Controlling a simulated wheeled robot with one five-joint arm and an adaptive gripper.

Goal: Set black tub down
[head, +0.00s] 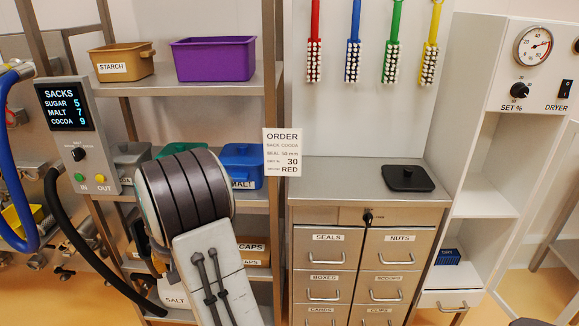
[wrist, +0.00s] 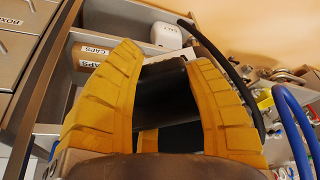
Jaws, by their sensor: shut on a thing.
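The black tub (wrist: 165,88) shows in the wrist view between the two yellow fingers of my gripper (wrist: 163,56). The fingers are shut on its sides, and their pads and the palm hide part of it. I cannot tell whether anything supports it from below.
The steel shelf rack (head: 200,90) holds a purple tub (head: 213,59), a tan starch tub (head: 122,62) and a blue tub (head: 242,163). A black lid (head: 408,178) lies on the drawer cabinet's counter (head: 335,176), otherwise clear. A black hose (head: 85,250) hangs left.

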